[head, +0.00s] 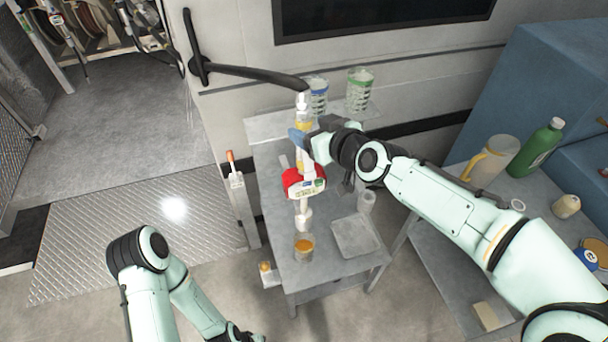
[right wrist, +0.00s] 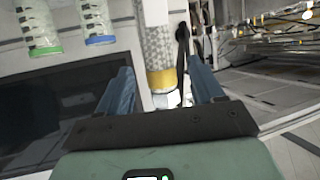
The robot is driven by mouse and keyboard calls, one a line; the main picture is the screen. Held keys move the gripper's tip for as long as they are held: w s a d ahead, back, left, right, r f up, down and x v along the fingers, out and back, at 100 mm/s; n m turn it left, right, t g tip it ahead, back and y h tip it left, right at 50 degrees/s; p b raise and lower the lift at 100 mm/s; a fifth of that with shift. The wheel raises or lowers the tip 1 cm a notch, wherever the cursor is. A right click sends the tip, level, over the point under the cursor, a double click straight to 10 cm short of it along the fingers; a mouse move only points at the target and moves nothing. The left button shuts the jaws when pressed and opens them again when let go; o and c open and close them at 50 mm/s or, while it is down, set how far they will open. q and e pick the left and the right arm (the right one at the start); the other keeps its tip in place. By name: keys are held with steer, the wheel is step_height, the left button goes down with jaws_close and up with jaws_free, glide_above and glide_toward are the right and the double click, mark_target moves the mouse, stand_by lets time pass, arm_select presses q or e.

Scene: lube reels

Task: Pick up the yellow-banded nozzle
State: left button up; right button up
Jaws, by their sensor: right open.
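The yellow-banded nozzle (head: 304,121) stands upright above the narrow grey table in the head view, with a white top and a yellow band. In the right wrist view a grey textured shaft with the yellow band (right wrist: 162,79) lies between my blue fingers, with space on both sides. My right gripper (head: 305,144) is open at the nozzle; it also shows in the right wrist view (right wrist: 163,86). The gripper hides part of the nozzle in the head view. My left gripper (head: 240,336) is low at the bottom edge, mostly cut off.
A red body with a white label (head: 303,183) sits just below my right gripper. A small orange-topped cup (head: 304,246) and a grey tray (head: 356,237) are on the table. Clear jars (head: 359,90) stand behind on a shelf. A pitcher (head: 492,160) and green bottle (head: 538,147) stand right.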

steer(key=shift+x, duration=1.2)
steer(key=shift+s, duration=0.1)
jaws_close()
steer(key=shift+r, duration=0.2)
stand_by(0.3)
